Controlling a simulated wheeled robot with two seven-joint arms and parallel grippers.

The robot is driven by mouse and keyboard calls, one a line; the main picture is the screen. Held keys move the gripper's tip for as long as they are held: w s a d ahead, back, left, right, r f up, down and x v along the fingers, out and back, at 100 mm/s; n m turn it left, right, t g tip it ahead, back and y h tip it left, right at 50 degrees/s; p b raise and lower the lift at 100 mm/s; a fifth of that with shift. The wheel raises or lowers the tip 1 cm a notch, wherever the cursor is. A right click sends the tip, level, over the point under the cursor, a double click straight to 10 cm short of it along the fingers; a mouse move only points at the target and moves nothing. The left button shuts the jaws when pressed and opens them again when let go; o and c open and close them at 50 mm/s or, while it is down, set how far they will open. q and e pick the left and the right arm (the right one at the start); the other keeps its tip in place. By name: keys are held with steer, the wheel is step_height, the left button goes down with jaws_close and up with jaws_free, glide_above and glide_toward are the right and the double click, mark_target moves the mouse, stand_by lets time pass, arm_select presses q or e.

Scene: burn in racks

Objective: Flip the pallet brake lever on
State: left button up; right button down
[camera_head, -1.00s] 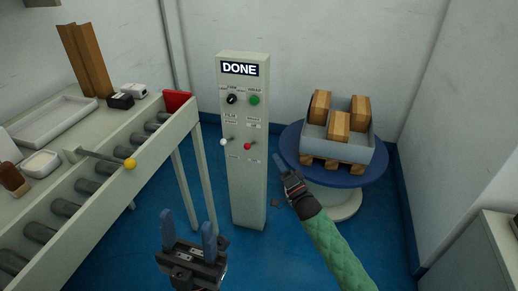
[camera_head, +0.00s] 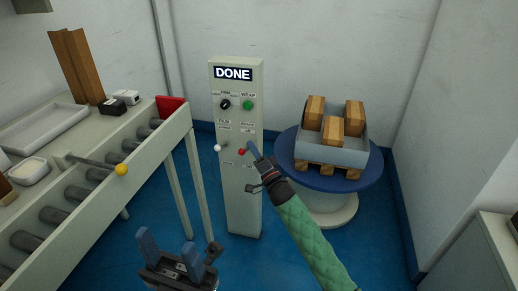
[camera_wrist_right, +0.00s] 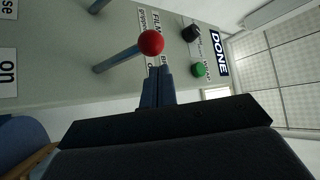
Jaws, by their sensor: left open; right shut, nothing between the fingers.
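A grey control post (camera_head: 238,190) with a "DONE" display stands in the middle of the head view. Two ball-ended levers stick out of it: a white one (camera_head: 218,148) on the left and a red one (camera_head: 241,152) on the right. My right gripper (camera_head: 254,152) is shut and empty, its tips just right of the red ball. In the right wrist view the red ball (camera_wrist_right: 151,42) on its metal rod is just beyond the closed fingertips (camera_wrist_right: 160,72); I cannot tell whether they touch. My left gripper (camera_head: 170,252) is open and empty, low in front of the post.
A roller conveyor (camera_head: 90,200) with a yellow-knobbed lever (camera_head: 121,169) runs along the left. A blue turntable (camera_head: 365,170) behind my right arm carries a pallet with a grey crate (camera_head: 335,152) of wooden blocks. A black knob (camera_head: 225,104) and green button (camera_head: 248,105) sit above the levers.

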steer(key=shift+s+a+f, duration=0.4)
steer(key=shift+a+f, duration=0.05)
steer(key=shift+s+f+n+y+b, duration=0.1)
steer(key=shift+f+n+y+b, duration=0.1)
steer(key=shift+n+y+b, duration=0.15)
